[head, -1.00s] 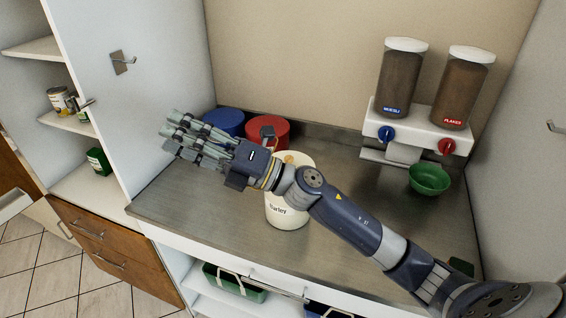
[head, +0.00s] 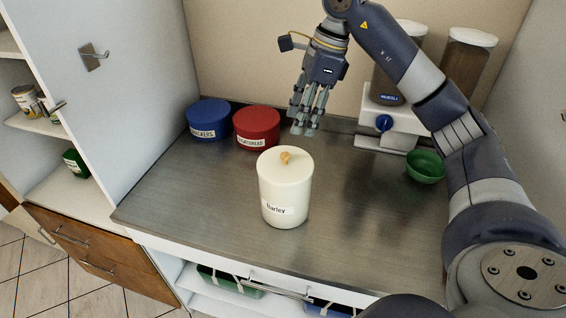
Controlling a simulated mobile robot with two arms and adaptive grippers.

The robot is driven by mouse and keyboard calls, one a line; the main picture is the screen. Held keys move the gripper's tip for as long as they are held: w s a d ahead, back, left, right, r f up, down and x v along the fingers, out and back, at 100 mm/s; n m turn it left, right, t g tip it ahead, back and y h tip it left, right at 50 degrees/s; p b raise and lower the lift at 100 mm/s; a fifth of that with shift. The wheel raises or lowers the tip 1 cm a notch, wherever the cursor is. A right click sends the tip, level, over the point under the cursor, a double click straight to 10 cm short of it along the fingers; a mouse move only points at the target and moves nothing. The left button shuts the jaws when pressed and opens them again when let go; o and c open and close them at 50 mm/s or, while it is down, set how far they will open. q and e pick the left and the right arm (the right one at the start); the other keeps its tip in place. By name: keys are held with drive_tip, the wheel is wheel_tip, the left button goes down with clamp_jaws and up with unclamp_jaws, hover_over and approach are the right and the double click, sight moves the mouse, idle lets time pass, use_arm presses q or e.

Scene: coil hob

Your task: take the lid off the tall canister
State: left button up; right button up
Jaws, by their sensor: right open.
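The tall cream canister (head: 283,205) labelled "Barley" stands upright in the middle of the steel counter. Its cream lid (head: 300,163) with a small tan knob (head: 285,157) sits on top of it. My right gripper (head: 306,130) is open and empty, with its fingers pointing down. It is behind the canister and a little to its right in the picture, apart from the lid. My left gripper is not in view.
A blue tin (head: 208,118) and a red tin (head: 257,125) stand at the back left. A dispenser (head: 384,108) with two tall containers and a green bowl (head: 425,166) are at the right. The counter (head: 190,205) around the canister is clear.

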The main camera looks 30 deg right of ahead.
drive_tip(key=p, duration=0.1)
hover_over(286, 154)
drive_tip(key=s+d, duration=0.1)
drive_tip(key=d, duration=0.1)
wheel_tip(286, 154, down, 5)
drive_tip(key=shift+r, duration=0.1)
drive_tip(key=shift+a+f, duration=0.2)
drive_tip(key=shift+f, duration=0.05)
drive_tip(key=p+x, duration=0.2)
drive_tip(key=x, duration=0.2)
drive_tip(key=shift+a+p, duration=0.15)
drive_tip(key=shift+p, duration=0.15)
drive_tip(key=shift+w+f, duration=0.1)
drive_tip(key=shift+f, duration=0.25)
clamp_jaws()
